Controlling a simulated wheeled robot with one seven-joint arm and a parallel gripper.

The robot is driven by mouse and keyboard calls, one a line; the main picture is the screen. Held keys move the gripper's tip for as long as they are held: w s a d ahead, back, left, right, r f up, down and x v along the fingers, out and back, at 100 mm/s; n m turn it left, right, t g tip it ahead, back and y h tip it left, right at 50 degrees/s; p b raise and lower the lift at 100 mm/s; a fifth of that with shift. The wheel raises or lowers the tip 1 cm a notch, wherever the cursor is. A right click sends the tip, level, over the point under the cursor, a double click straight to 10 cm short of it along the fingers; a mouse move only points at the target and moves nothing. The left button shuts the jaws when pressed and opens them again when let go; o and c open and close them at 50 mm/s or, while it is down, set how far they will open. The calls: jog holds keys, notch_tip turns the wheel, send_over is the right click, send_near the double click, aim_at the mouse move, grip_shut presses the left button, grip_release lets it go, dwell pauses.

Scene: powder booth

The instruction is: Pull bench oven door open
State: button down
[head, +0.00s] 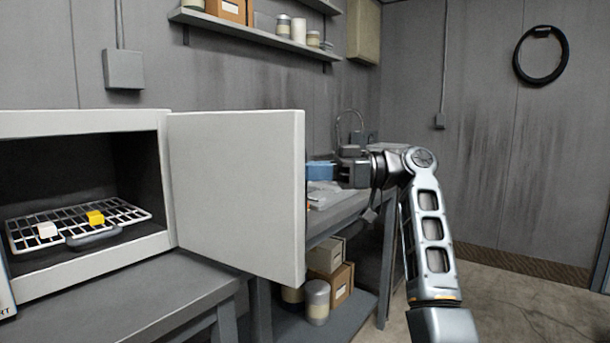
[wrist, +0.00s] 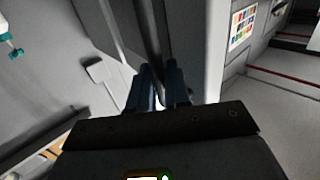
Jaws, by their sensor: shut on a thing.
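The bench oven (head: 85,122) stands on the left with its pale door (head: 235,190) swung wide open, its inner face toward the head camera. Inside are a wire rack (head: 125,207), a white block (head: 47,230) and a yellow block (head: 95,217). My gripper is on the far side of the door, just right of its free edge in the head view; its fingertips are hidden there. In the wrist view my gripper (wrist: 158,88) is shut on a dark bar, the door handle (wrist: 148,45), running along the door face.
A grey bench (head: 90,310) carries the oven. A wall shelf (head: 255,38) hangs above. The floor at right (head: 520,300) is clear.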

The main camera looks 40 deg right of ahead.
jog(key=shift+w+a+r, duration=0.15)
jog(key=shift+w+a, duration=0.1)
jog(key=shift+a, duration=0.15)
jog(key=c, duration=1.2)
grip_release()
jog(key=shift+a, duration=0.1)
jog(key=shift+c, duration=0.2)
jog(key=shift+d, duration=0.2)
jog(key=v, duration=0.7)
jog(key=shift+s+d, duration=0.2)
jog(key=shift+d, duration=0.05)
